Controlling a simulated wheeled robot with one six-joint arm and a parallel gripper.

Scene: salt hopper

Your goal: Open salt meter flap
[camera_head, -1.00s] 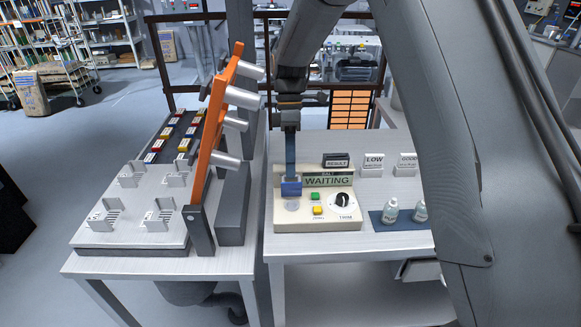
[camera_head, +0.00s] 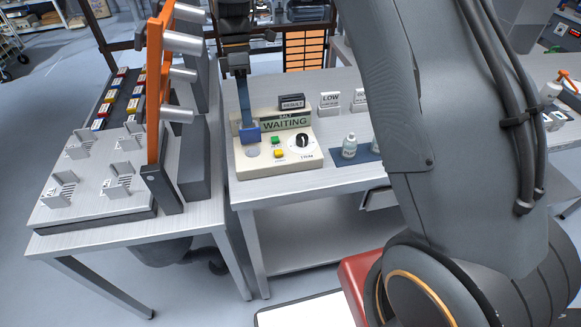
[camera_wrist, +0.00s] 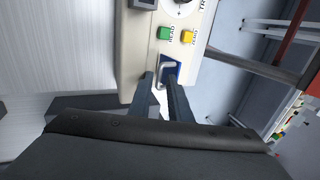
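The salt meter (camera_head: 235,160) is a cream box on the right-hand table, with a display reading WAITING. Its small blue flap (camera_head: 250,137) is at its left side, by a pale round spot. In the wrist view the blue flap (camera_wrist: 170,78) carries a silver handle (camera_wrist: 165,69). My gripper (camera_head: 247,121) reaches down from above to the flap. In the wrist view its two dark fingers (camera_wrist: 160,82) are apart, with a gap between them, and their tips are at the handle. I cannot tell whether they touch it.
Green (camera_head: 276,140) and yellow (camera_head: 279,153) buttons and a black trim knob (camera_head: 303,140) sit close to the flap. A RESULT block (camera_head: 291,101) stands behind. An orange rack (camera_head: 154,90) rises at the left.

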